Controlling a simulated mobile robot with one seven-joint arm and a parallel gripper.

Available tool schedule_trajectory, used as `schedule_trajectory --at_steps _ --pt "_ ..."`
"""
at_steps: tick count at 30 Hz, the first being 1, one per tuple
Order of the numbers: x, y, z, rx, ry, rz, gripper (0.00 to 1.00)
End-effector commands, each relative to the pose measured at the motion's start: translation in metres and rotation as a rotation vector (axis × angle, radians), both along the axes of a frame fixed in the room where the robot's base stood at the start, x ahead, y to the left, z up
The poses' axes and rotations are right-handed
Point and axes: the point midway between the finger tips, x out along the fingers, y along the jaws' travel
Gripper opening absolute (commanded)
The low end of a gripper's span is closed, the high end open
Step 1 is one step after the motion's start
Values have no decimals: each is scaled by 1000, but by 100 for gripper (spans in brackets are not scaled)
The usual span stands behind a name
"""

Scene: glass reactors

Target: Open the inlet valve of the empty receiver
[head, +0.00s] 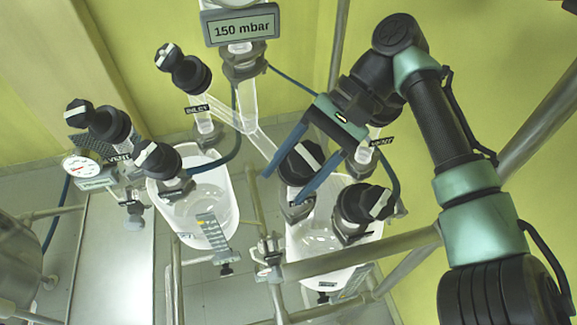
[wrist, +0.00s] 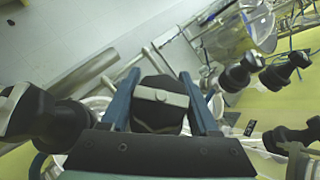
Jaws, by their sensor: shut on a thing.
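My gripper (head: 283,188) has its two blue fingers on either side of a black valve knob (head: 306,158) above the right glass receiver (head: 293,238). In the wrist view the knob (wrist: 158,112) sits between the fingers, with its pale handle bar lying across from one finger towards the other. The gripper is shut on this knob. Its label is hidden or unreadable. The left glass receiver (head: 164,203) has a black valve (head: 185,69) marked INLET on the tubing above it.
A display (head: 240,26) reads 150 mbar. Another black knob (head: 362,203) stands close to the right of the held one. More knobs (head: 103,121) and a round gauge (head: 80,168) are at left. Metal rails (head: 362,251) cross in front.

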Motion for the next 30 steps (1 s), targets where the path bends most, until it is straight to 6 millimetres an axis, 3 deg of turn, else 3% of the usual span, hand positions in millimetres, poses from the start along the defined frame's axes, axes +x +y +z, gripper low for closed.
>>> schedule_trajectory --at_steps 18,30 --pt "-4 -14 -6 -258 -77 460 6" --pt "-4 -18 -8 -325 -99 587 6"
